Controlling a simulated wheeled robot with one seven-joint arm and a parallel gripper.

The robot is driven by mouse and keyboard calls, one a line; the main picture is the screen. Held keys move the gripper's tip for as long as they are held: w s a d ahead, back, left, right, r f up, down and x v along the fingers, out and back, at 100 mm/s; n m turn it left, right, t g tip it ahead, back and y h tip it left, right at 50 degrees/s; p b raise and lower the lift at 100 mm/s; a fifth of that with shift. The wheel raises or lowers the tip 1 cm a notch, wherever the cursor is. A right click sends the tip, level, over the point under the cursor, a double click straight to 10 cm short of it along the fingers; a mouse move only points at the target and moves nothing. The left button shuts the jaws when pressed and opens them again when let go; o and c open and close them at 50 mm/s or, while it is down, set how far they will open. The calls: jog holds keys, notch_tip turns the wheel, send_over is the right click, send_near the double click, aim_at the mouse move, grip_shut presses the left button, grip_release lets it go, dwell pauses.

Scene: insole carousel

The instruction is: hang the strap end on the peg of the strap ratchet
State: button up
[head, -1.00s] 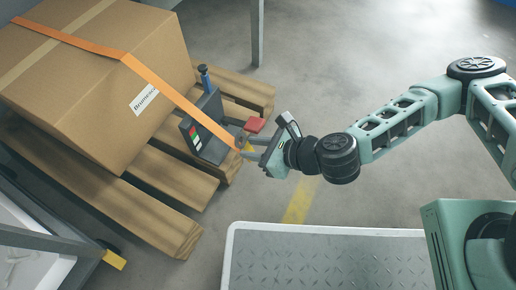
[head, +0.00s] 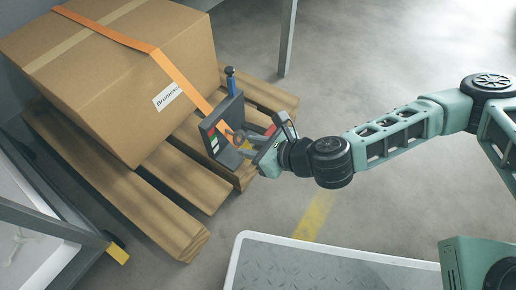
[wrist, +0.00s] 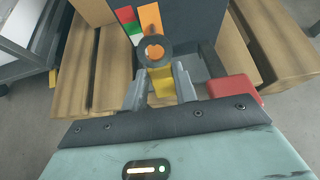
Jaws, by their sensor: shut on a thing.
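The orange strap (head: 176,72) runs over the box and down to the ratchet. Its end piece, a dark ring with a yellow tab (wrist: 163,82), is in front of the ratchet's dark plate (wrist: 190,30). My gripper (wrist: 158,88) is shut on the yellow tab, one finger at each side. In the head view my gripper (head: 254,151) is close to the front of the strap ratchet (head: 222,128). Orange shows through the ring's hole; I cannot tell whether it is strap or a peg. The peg is not clearly visible, and I cannot tell whether the ring is around it.
The cardboard box (head: 120,110) stands on a wooden pallet (head: 150,215). A metal-topped platform (head: 320,268) is in front. Floor at right is open.

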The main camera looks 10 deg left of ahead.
jog(key=shift+w+a, duration=0.3)
jog(key=shift+a, duration=0.45)
jog(key=shift+w+a+f+p, duration=0.15)
jog(key=shift+a+f+p, duration=0.1)
jog(key=shift+a+p, duration=0.2)
jog(key=shift+f, duration=0.15)
jog(key=o, duration=1)
jog(key=shift+o, duration=0.2)
jog(key=p+v, duration=1)
jog(key=v, duration=0.7)
jog(key=shift+d, duration=0.1)
